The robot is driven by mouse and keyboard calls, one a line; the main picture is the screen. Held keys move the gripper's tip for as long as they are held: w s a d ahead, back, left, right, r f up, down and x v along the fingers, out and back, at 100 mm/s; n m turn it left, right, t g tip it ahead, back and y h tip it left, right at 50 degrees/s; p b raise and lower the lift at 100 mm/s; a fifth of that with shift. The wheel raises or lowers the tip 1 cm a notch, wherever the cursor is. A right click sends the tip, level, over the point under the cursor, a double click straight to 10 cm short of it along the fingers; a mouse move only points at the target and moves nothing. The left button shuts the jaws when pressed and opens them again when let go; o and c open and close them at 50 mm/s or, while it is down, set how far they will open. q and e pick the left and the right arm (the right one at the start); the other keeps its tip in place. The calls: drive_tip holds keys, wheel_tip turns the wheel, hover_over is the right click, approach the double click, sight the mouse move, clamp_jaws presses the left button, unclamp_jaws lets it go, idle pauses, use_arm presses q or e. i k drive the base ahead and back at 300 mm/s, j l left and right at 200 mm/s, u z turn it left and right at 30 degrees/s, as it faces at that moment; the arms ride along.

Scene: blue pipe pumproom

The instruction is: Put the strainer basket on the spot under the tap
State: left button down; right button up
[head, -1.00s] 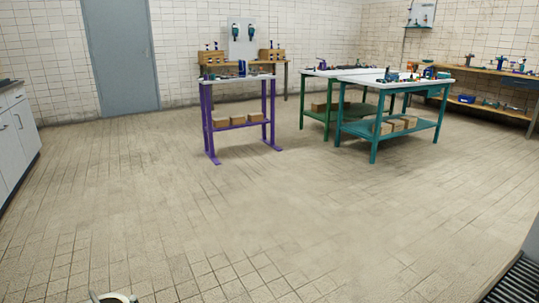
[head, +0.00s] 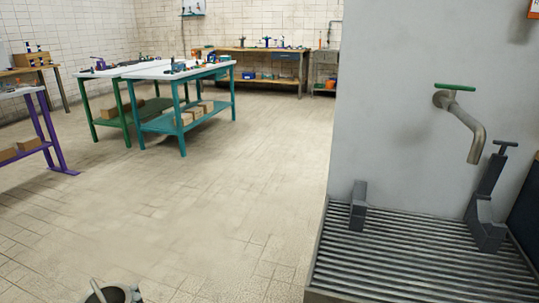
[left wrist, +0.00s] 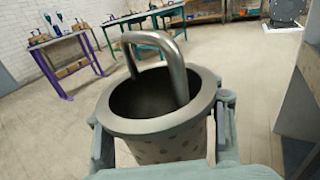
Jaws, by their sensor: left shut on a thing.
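The strainer basket (left wrist: 165,135) is a grey metal cup with a perforated wall, a flat rim and a bent bar handle over its opening. My left gripper (left wrist: 165,148) is shut on it, one finger on each side, and holds it upright. In the head view the basket (head: 104,294) shows only in part at the bottom left edge, with a bit of the left gripper (head: 133,295) beside it. The tap (head: 470,125), with a green lever, sticks out of the grey wall at the right. Below it is a ribbed grate (head: 400,250). My right gripper is not in view.
A grey block (head: 358,206) stands at the grate's back left, and a dark clamp-like stand (head: 488,205) rises at its right, near the tap. Teal (head: 185,115) and purple (head: 45,130) tables stand farther left. The tiled floor between is clear.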

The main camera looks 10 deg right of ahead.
sight(429, 276)
drive_tip(key=i+j+z, duration=0.1)
drive_tip(key=z, duration=0.35)
drive_tip(key=j+z, duration=0.15)
drive_tip(key=z, duration=0.35)
drive_tip(key=i+j+z, duration=0.1)
drive_tip(key=z, duration=0.35)
drive_tip(key=j+z, duration=0.25)
drive_tip(key=z, duration=0.2)
drive_tip(key=j+z, duration=0.3)
drive_tip(key=z, duration=0.15)
drive_tip(key=j+z, duration=0.3)
drive_tip(key=z, duration=0.15)
